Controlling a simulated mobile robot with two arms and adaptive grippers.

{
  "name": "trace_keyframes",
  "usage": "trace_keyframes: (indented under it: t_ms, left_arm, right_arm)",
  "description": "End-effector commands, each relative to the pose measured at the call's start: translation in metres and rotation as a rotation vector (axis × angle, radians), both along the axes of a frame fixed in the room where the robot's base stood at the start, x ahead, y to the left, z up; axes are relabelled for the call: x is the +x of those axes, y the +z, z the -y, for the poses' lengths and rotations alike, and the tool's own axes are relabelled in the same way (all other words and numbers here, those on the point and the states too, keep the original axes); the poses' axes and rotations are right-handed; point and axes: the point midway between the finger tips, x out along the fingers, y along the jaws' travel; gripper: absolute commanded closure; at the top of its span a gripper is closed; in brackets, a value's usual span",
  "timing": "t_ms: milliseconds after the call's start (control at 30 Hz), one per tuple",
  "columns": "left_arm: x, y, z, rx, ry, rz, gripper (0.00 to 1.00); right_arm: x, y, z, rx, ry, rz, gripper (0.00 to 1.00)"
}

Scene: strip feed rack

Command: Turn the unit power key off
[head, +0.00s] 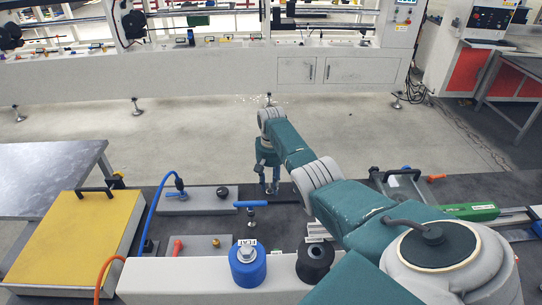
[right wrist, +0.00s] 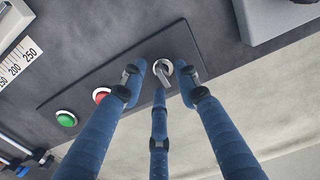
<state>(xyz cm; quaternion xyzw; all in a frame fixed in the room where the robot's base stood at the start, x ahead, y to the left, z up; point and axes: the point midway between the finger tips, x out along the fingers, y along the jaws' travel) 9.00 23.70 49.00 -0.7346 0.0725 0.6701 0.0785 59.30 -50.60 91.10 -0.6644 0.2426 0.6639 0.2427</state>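The power key (right wrist: 165,72) is a small silver rotary switch with a lever on a round collar, at the end of a dark rectangular panel (right wrist: 120,80) in the right wrist view. I cannot tell from its angle whether it is on or off. My right gripper (right wrist: 160,76) has its blue fingers spread around the key, with visible gaps to the side fingertips. In the head view, my right gripper (head: 268,184) points down at the bench's dark top, and the key is hidden there. My left gripper is not in view.
A red button (right wrist: 101,95) and a green button (right wrist: 66,118) sit on the same panel. A scale strip (right wrist: 20,62) lies near. A yellow box (head: 75,240), a blue knob (head: 247,262) and a black knob (head: 315,260) stand on the near bench.

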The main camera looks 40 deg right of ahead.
Motion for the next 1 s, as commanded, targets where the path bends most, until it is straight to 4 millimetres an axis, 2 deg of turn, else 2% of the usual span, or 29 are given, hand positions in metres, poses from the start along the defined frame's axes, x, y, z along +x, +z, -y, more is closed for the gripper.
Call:
trace_keyframes:
  t_ms: [167,333,733,1000]
  left_arm:
    - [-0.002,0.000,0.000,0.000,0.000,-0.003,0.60]
    - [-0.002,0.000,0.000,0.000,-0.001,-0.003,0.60]
    - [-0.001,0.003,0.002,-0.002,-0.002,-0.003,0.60]
    - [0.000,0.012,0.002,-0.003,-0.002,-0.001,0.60]
  right_arm:
    - [0.000,0.000,0.000,0.000,0.000,0.000,0.69]
    - [0.000,0.000,0.000,0.000,0.000,0.000,1.00]
    - [0.000,0.001,0.000,0.000,-0.035,-0.001,1.00]
    - [0.000,0.002,-0.002,0.002,-0.192,-0.001,1.00]
